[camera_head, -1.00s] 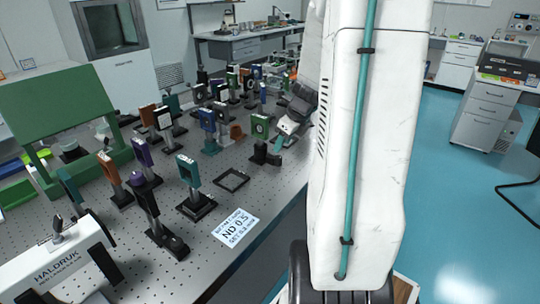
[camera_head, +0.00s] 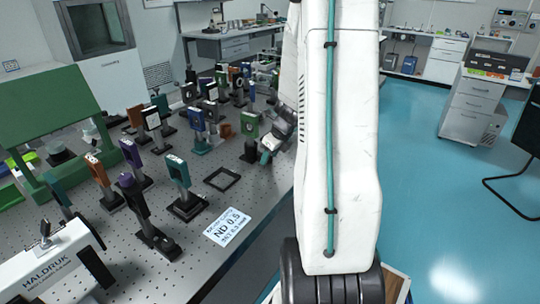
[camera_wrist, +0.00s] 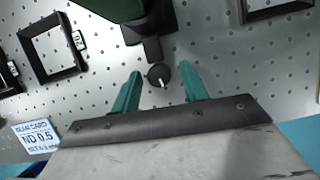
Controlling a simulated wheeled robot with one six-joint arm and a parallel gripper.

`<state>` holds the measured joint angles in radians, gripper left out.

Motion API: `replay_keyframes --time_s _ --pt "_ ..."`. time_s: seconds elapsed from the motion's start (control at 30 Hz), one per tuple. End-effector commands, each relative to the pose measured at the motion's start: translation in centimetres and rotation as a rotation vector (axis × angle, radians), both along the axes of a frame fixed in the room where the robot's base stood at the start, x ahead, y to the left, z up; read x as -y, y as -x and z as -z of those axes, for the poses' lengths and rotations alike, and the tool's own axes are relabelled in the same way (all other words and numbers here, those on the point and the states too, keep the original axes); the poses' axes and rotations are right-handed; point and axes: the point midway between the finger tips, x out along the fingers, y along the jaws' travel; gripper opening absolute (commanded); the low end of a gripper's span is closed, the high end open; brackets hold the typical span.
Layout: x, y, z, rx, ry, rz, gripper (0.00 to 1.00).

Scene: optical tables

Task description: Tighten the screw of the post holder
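The black post holder (camera_wrist: 149,48) carries a green mount (camera_wrist: 118,8) in the wrist view. A round black screw knob (camera_wrist: 158,76) with a pale mark sits at its near end. My gripper (camera_wrist: 161,70) is open, its two teal fingers either side of the knob with gaps on both sides. I cannot tell whether the fingertips are level with it in height. In the head view the green mount (camera_head: 250,123) stands near the table's right edge, with my gripper (camera_head: 267,150) close to its right. My arm hides part of the table edge there.
The perforated optical table (camera_head: 185,248) holds several other mounted optics. An empty black square frame (camera_head: 222,179) and an ND 0.5 card (camera_head: 228,226) lie nearby. A white HALDRUK box (camera_head: 45,265) stands front left. Blue floor (camera_head: 430,200) is open to the right.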

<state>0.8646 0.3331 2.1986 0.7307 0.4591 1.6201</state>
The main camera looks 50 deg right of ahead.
Motion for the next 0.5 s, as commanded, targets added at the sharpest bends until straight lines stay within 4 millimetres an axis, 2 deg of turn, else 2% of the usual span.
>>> replay_keyframes --time_s 0.03,0.13,0.27,0.5 --pt "0.00 0.00 -0.01 0.000 0.000 0.000 0.29" --pt "0.00 0.01 -0.02 0.000 0.000 0.000 0.01" --pt "0.02 0.02 -0.01 0.000 0.000 -0.005 0.01" --pt "0.15 0.02 0.00 0.000 -0.001 -0.134 0.01"
